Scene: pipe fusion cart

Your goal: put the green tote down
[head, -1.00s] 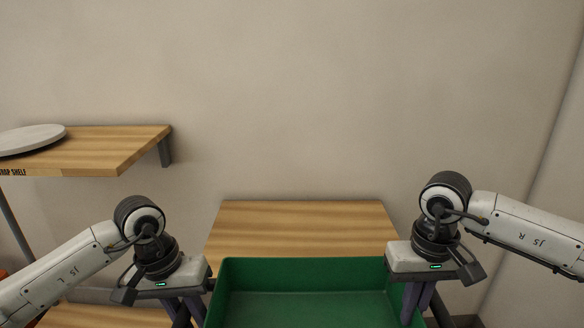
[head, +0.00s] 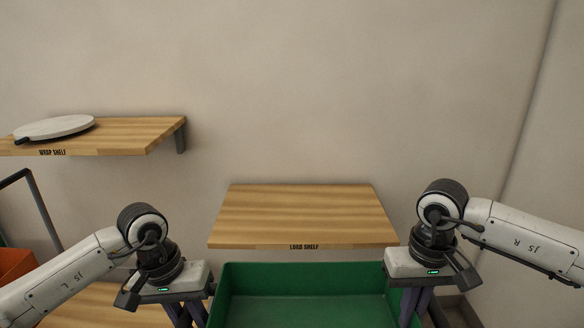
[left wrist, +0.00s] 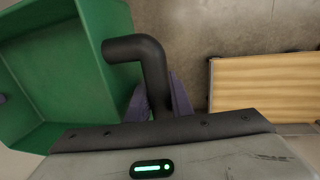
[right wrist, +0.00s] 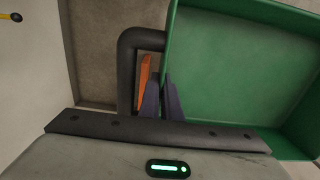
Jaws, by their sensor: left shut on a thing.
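The green tote (head: 304,280) is at the bottom centre of the head view, open side up and apparently empty; its near part is out of frame. My left gripper (left wrist: 160,95) is shut on the tote's dark pipe handle (left wrist: 143,50), with a finger on each side. My right gripper (right wrist: 162,85) has its fingers close together between the tote's wall and the other dark handle (right wrist: 126,70). That handle runs outside the fingers, and I see nothing between them. The tote hangs in front of the wooden load shelf (head: 300,215), apart from it.
A higher wooden shelf (head: 125,133) at the left holds a pale round disc (head: 55,127). A lower wooden surface (head: 95,308) and an orange object (head: 14,264) are at lower left. The load shelf's top is bare. A plain wall stands behind.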

